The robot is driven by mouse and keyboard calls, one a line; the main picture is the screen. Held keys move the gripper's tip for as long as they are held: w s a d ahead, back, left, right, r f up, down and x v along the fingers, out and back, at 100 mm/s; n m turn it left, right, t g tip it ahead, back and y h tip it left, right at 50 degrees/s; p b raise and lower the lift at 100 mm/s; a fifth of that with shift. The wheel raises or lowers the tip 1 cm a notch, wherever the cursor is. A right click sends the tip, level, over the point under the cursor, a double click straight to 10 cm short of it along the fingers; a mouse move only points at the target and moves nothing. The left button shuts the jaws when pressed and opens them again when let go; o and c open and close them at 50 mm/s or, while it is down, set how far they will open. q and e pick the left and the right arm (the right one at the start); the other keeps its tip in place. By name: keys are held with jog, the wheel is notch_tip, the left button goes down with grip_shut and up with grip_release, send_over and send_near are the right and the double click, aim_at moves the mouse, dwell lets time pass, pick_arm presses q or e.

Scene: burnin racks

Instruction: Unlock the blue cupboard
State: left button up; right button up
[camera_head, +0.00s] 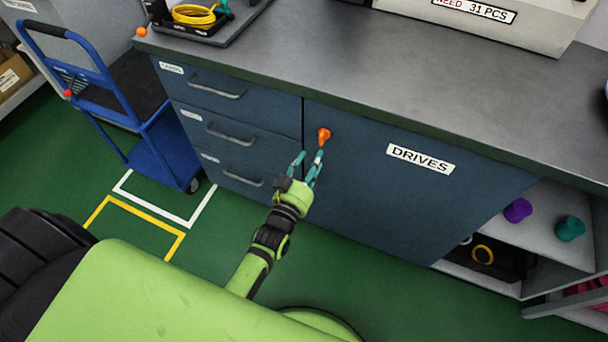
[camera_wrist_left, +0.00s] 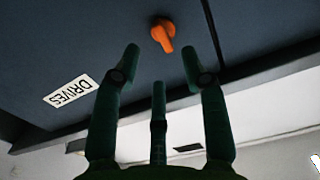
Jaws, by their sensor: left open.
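The blue cupboard (camera_head: 400,200) has a door with a white DRIVES label (camera_head: 420,158). An orange knob (camera_head: 323,136) sits near the door's upper left edge. My left gripper (camera_head: 308,162) is open and empty, just below the knob in the head view. In the left wrist view the orange knob (camera_wrist_left: 163,34) lies beyond the spread fingertips of the gripper (camera_wrist_left: 166,62), and nothing is between the fingers. The knob looks apart from the fingers. The door looks shut. My right gripper is in neither view.
Drawers with bar handles (camera_head: 230,135) are left of the door. A grey worktop (camera_head: 330,60) runs above. A blue trolley (camera_head: 165,150) stands at left, and an open shelf (camera_head: 545,215) with purple and teal objects is at right. Green floor lies in front.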

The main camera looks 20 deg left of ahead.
pick_arm(q)
jog(key=s, duration=0.5)
jog(key=shift+s, duration=0.1)
dwell(0.3)
jog(key=s+f+m+g+h+p, duration=0.1)
jog(key=s+f+g, duration=0.4)
jog(key=f, duration=0.7)
jog(key=s+f+g, duration=0.3)
jog(key=s+f, duration=0.4)
jog(key=f, duration=0.4)
jog(key=s+a+f+g, duration=0.2)
jog(key=s+f+g, duration=0.1)
jog(key=s, duration=0.5)
jog(key=s+a+f+g+y, duration=0.1)
jog(key=s+a+f+g, duration=0.1)
jog(key=s+f, duration=0.3)
jog(key=s+a+f+g+p, duration=0.1)
jog(key=s+f+g, duration=0.3)
jog(key=s, duration=0.7)
jog(key=shift+s+a+f+m+y, duration=0.2)
jog(key=shift+a+f+m+y, duration=0.15)
jog(key=shift+a, duration=0.3)
